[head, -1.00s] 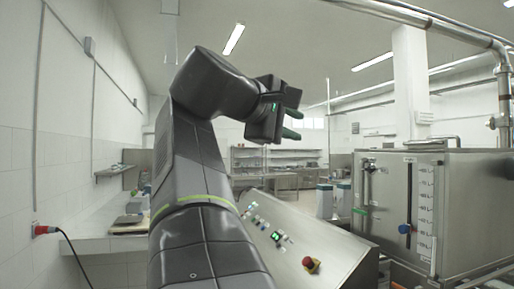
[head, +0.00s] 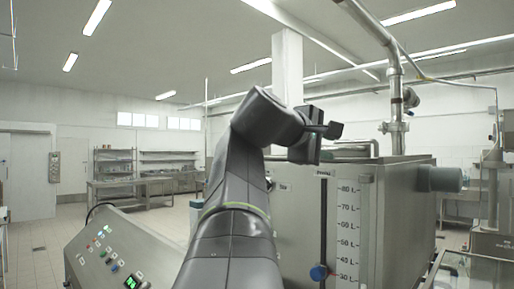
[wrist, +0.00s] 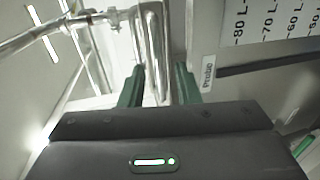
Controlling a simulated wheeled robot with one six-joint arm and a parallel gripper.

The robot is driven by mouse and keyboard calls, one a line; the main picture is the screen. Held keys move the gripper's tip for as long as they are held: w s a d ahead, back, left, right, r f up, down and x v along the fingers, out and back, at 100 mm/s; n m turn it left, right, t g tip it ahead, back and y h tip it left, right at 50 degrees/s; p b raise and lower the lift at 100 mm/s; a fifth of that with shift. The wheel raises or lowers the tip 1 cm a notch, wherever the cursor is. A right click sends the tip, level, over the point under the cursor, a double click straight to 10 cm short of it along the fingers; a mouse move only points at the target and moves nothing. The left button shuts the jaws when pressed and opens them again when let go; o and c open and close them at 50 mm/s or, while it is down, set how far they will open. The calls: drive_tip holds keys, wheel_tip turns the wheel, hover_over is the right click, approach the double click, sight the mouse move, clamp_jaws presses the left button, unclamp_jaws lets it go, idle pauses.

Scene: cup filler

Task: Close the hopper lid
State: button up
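The steel hopper tank (head: 400,205) stands right of centre in the head view, with a litre scale (head: 346,235) on its front. A bent metal bar (head: 372,142), which looks like the lid handle, rises above its top. The lid is partly hidden behind my arm, and I cannot tell how far open it is. My gripper (head: 326,130) is in front of the tank's upper edge. In the wrist view its green fingers (wrist: 158,88) are apart, with a bent metal bar (wrist: 150,40) showing between and beyond them. I see no clear grip on it.
A sloped control panel (head: 110,250) with buttons stands at the lower left. Open floor lies at left.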

sight(336, 149)
drive_tip(key=x, duration=0.4)
drive_tip(key=shift+r, duration=0.15)
drive_tip(key=shift+w+d+p, duration=0.3)
drive_tip(key=shift+d+p, duration=0.1)
drive_tip(key=shift+d, duration=0.1)
drive_tip(key=shift+w+d+f, duration=0.2)
drive_tip(key=shift+w+f, duration=0.05)
drive_tip(key=shift+w, duration=0.05)
clamp_jaws()
